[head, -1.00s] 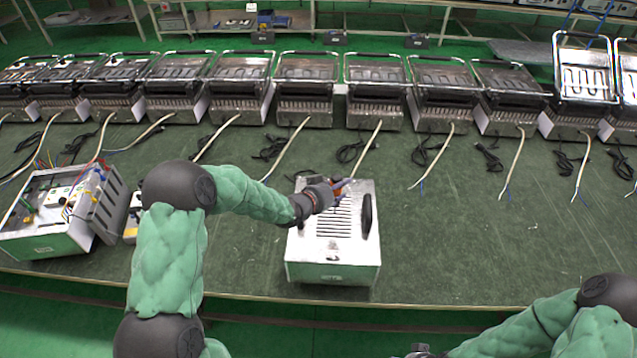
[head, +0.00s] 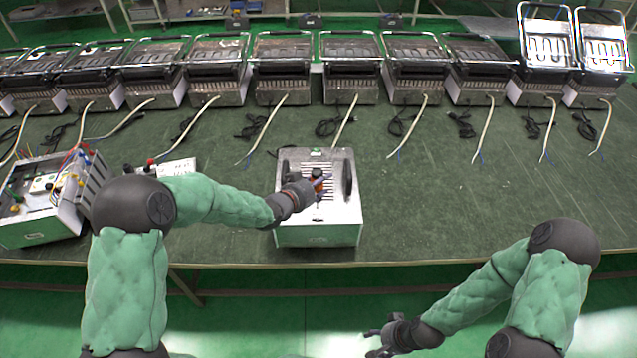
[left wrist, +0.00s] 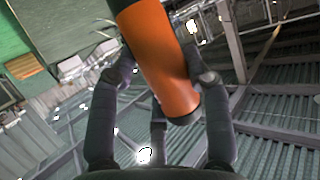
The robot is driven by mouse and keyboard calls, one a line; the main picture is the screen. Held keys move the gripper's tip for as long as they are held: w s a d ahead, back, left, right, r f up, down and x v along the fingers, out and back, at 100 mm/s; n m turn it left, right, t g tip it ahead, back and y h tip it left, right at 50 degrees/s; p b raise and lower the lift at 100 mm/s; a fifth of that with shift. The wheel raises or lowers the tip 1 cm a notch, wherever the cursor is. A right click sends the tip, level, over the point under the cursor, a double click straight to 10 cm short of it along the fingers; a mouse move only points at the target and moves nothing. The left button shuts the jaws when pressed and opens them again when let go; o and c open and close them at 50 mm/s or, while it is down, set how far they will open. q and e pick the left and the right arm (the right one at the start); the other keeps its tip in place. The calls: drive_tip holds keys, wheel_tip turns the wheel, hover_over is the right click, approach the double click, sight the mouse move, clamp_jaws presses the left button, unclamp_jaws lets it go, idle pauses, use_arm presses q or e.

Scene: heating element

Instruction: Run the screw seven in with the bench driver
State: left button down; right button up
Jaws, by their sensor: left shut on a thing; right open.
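My left gripper (head: 314,188) is shut on the orange bench driver (head: 318,180), above the slotted top of the white metal box (head: 318,235). The orange, dark-ended driver body (left wrist: 165,60) also fills the middle of the left wrist view between the fingers. I cannot tell whether the driver's tip touches the box. Screw seven cannot be made out; the gripper and driver cover part of the box top. My right gripper (head: 385,338) is open and empty, low in front of the bench edge, well apart from the box.
The green bench (head: 430,215) is clear to the right of the box. An open unit with coloured wires (head: 45,200) stands at left, with a white device (head: 175,168) near my left forearm. A row of heater units (head: 283,70) with loose cables lines the back.

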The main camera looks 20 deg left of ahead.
use_arm(q)
drive_tip(key=shift+f+b, duration=2.45)
drive_tip(key=shift+f, duration=0.1)
drive_tip(key=shift+b, duration=0.3)
drive_tip(key=shift+f+b, duration=0.75)
drive_tip(key=shift+b, duration=0.05)
idle(0.7)
drive_tip(key=shift+r, duration=0.15)
drive_tip(key=shift+r+p, duration=1.65)
drive_tip(key=shift+r, duration=0.85)
drive_tip(key=shift+f, duration=0.1)
